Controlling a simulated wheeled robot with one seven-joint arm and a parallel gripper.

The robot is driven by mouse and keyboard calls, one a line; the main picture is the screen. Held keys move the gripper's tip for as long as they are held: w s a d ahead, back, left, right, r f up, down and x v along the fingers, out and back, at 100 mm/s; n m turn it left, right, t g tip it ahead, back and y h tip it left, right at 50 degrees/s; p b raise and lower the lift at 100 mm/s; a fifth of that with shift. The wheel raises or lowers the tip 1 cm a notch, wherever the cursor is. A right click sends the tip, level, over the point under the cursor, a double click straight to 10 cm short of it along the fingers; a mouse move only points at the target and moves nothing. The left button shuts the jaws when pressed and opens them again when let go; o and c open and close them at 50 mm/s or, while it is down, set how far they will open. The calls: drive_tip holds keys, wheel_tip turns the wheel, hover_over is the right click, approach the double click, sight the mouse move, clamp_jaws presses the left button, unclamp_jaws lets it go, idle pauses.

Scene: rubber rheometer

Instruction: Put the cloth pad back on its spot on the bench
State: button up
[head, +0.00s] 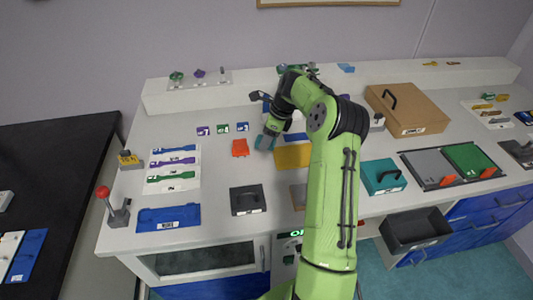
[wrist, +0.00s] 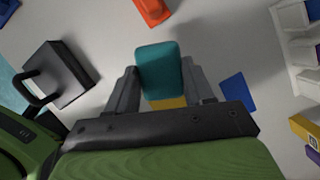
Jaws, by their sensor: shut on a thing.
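A teal pad (wrist: 160,70), which I take to be the cloth pad, is between the two fingers of my gripper (wrist: 158,92) in the wrist view. The fingers are shut on its sides. A yellow band (wrist: 168,103) shows just below the teal part; I cannot tell if it belongs to the pad. In the head view, the pad (head: 265,142) shows small and teal below my gripper (head: 271,130), over the middle of the white bench (head: 215,180). I cannot tell how high it is held. No marked spot for it is clear.
An orange piece (head: 240,148) lies left of my gripper. A yellow block (head: 292,156) lies to the right, partly behind my arm. A black box with a handle (head: 247,199) stands nearer the front edge. Bare bench lies around the orange piece.

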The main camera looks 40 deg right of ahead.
wheel_tip(320, 180, down, 5)
drive_tip(key=shift+r+b, duration=0.1)
drive_tip(key=shift+b, duration=0.35)
drive_tip(key=shift+f, duration=0.45)
drive_tip(key=o, duration=0.9)
drive_tip(key=shift+o, duration=0.2)
